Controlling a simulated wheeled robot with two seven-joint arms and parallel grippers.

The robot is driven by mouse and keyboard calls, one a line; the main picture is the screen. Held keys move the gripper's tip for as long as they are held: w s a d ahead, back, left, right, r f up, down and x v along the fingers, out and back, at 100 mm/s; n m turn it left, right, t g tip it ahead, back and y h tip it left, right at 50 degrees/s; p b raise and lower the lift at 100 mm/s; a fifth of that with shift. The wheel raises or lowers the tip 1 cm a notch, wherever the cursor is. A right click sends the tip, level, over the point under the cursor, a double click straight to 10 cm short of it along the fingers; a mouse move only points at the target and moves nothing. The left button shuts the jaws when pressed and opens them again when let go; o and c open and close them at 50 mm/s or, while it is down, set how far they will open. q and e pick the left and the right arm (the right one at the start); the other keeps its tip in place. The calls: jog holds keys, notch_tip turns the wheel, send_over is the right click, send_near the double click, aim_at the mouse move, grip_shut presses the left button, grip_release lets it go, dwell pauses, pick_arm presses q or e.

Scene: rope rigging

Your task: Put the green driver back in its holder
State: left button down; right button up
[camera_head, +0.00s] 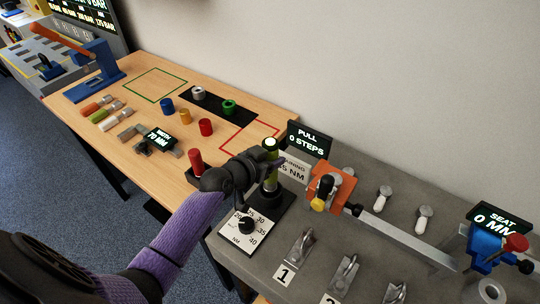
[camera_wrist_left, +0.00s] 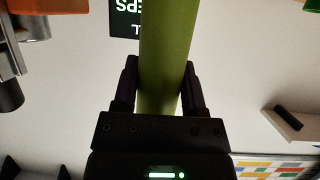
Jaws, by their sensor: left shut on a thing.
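The green driver (camera_head: 270,157) stands about upright at the left end of the grey bench, with a pale cap on its top. My left gripper (camera_head: 252,170) is shut on it. In the left wrist view the green driver (camera_wrist_left: 168,50) runs between the two fingers of the left gripper (camera_wrist_left: 160,90). Below the hand is a dark holder with a black base (camera_head: 284,203), beside a white NM dial plate (camera_head: 240,238). The hand partly hides the driver's lower part, so I cannot tell whether it is seated in the holder. My right gripper is not in view.
A red-handled tool (camera_head: 196,161) stands just left of the hand. A PULL sign (camera_head: 308,139) and an orange clamp (camera_head: 331,188) stand to the right. Numbered metal fittings (camera_head: 300,246) line the bench front. Coloured cylinders (camera_head: 206,127) stand on the wooden table.

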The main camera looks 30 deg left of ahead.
pick_arm(q)
jog(key=shift+f+b, duration=2.05)
jog(key=shift+f, duration=0.4)
jog(key=shift+c, duration=0.3)
grip_release()
jog(key=shift+f, duration=0.1)
jog(key=p+v, duration=0.3)
jog(key=v, duration=0.7)
